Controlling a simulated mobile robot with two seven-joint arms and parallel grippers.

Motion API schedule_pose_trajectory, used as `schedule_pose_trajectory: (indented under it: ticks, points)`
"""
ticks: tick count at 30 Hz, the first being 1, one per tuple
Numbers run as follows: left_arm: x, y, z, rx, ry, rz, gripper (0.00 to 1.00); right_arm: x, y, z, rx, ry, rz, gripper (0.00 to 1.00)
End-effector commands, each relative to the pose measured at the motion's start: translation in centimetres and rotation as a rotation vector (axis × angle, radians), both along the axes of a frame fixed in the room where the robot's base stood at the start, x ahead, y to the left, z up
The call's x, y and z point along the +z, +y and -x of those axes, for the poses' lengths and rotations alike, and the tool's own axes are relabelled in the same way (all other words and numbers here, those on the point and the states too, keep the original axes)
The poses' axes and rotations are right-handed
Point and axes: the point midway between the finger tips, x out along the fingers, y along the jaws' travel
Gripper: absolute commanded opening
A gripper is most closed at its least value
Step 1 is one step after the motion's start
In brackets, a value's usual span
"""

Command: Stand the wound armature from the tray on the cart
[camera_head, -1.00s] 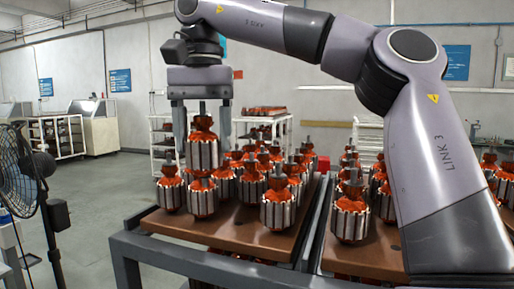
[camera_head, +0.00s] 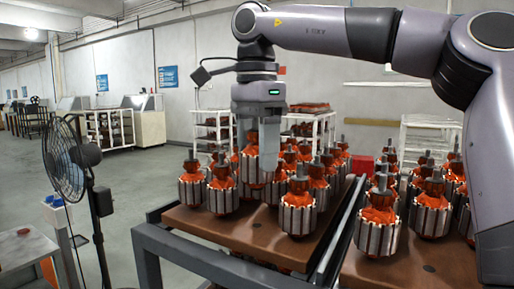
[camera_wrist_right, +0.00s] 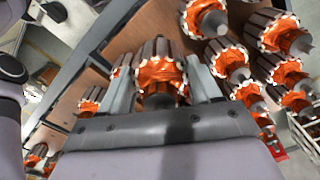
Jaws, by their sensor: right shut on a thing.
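My right gripper (camera_head: 258,172) is shut on a wound armature (camera_head: 248,168) with orange windings and a silver slotted core. It holds this armature upright over the left part of the cart, among standing armatures; whether its base touches the top cannot be told. In the right wrist view the same armature (camera_wrist_right: 160,78) sits between both fingers. The cart (camera_head: 200,226) has a brown top on a dark grey frame. Several similar armatures stand on it, one nearest at the front (camera_head: 298,208) and two at the left (camera_head: 192,186). My left gripper is not in view.
A second brown-topped stand (camera_head: 375,275) with more armatures is at the right, beyond a narrow gap. A black fan (camera_head: 68,170) stands at the left, near a pale table (camera_head: 22,252). White shelving (camera_head: 210,130) is behind. The cart's front left is bare.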

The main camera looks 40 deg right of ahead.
Motion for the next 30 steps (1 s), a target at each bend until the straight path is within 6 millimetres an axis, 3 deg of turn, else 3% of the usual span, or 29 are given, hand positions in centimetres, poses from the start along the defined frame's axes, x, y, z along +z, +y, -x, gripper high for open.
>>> schedule_pose_trajectory:
  ticks: [18,30]
  points:
    - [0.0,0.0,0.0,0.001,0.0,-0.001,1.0,-3.5,0.0,0.0,-0.009,-0.002,0.0,0.08]
    - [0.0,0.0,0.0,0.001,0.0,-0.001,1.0,-4.4,0.0,0.0,-0.009,-0.003,0.0,0.08]
